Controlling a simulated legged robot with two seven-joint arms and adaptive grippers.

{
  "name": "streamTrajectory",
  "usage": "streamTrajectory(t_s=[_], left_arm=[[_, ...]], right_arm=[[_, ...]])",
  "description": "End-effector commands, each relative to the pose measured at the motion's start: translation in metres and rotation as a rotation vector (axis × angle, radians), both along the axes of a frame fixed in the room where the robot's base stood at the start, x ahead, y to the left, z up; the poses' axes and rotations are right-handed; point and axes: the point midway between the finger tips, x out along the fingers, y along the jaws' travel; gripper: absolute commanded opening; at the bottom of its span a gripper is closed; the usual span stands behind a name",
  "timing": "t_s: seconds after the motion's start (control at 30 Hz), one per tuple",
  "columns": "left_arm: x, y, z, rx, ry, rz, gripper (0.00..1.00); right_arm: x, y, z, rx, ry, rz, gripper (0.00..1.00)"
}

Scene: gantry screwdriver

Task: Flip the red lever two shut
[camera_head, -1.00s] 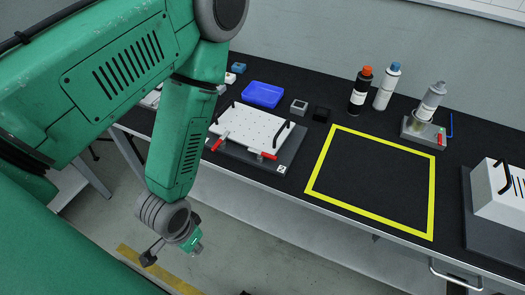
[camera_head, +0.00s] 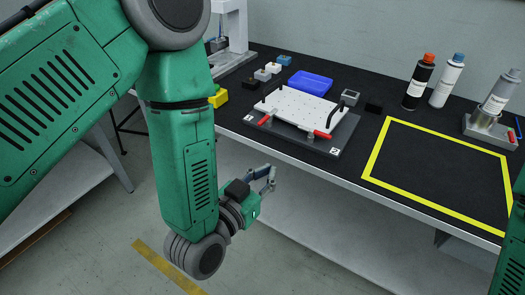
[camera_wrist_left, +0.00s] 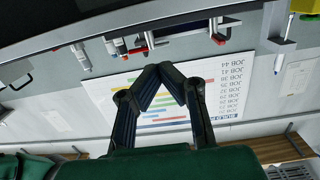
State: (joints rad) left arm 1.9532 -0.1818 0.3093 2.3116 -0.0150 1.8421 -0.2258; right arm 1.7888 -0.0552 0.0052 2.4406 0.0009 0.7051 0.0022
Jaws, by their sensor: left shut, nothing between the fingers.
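Red lever two (camera_head: 322,135) is at the front right of the white perforated plate (camera_head: 305,108), beside the label "2" on the dark base. Its red handle lies low and points right in the head view. Another red lever (camera_head: 264,120) is at the front left corner by the label "1". My left gripper (camera_head: 272,178) is shut and empty, in front of and below the bench edge, apart from both levers. In the left wrist view its fingertips (camera_wrist_left: 168,68) meet with nothing between them. My right gripper is out of view.
A blue tray (camera_head: 310,82) and small blocks lie behind the plate. A yellow outlined square (camera_head: 440,165) is clear at the right, with bottles (camera_head: 420,85) behind it. A job board (camera_wrist_left: 235,85) appears upside down in the left wrist view.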

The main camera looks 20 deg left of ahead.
Motion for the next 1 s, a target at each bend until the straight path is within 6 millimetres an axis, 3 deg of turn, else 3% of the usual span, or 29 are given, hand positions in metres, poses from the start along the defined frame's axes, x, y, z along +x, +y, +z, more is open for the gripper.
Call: streamTrajectory(t_s=[0.2,0.57,0.77,1.0], left_arm=[[0.003,-0.006,0.012,-0.025,-0.081,0.002,0.0],[0.007,-0.006,0.012,-0.025,-0.081,0.003,0.0],[0.034,-0.015,0.012,-0.026,-0.084,0.004,0.0],[0.084,-0.031,0.012,-0.027,-0.084,0.003,0.0]], right_arm=[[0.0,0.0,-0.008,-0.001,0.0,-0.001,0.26],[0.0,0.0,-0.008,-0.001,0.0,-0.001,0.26],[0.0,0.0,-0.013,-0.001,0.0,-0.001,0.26],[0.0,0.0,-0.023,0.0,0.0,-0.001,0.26]])
